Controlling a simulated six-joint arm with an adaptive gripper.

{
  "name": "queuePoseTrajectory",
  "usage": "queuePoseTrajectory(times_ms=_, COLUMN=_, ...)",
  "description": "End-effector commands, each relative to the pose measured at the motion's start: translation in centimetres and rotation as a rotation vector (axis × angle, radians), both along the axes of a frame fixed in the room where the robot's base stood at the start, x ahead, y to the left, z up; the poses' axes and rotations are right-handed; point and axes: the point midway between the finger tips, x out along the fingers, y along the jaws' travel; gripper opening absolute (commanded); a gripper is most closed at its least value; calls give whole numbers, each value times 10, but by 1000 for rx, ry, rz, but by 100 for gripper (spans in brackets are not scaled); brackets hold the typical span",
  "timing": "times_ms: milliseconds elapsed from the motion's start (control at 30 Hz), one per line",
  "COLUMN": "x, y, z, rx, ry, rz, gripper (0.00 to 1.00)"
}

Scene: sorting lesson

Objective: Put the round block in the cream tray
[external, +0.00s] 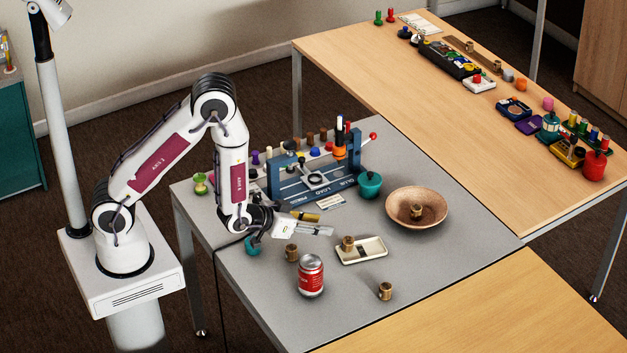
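The cream tray (376,257) lies on the grey table, right of my gripper. A small brownish, brass-like round block (348,243) stands at its left end. Similar round pieces stand on the table left of the tray (291,253), in front of it (385,291) and in the wide brown bowl (417,211). I cannot tell which one the task means. My gripper (324,225) points right, low over the table, behind and left of the tray. I see nothing clearly held; its finger gap is too small to judge.
A blue fixture (315,181) and a teal pot (370,185) stand behind. The front right of the grey table is clear.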

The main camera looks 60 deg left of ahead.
Motion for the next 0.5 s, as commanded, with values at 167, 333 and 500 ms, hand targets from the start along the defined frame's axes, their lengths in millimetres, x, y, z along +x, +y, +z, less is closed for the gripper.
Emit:
queuePoseTrajectory(times_ms=167, x=2, y=3, z=25, rx=-33, ry=45, rz=-1, gripper=38)
queuePoseTrajectory(times_ms=333, x=-1, y=6, z=47, rx=-57, ry=90, rz=-9, gripper=38)
queuePoseTrajectory(times_ms=500, x=-8, y=10, z=69, rx=-74, ry=135, rz=-20, gripper=38)
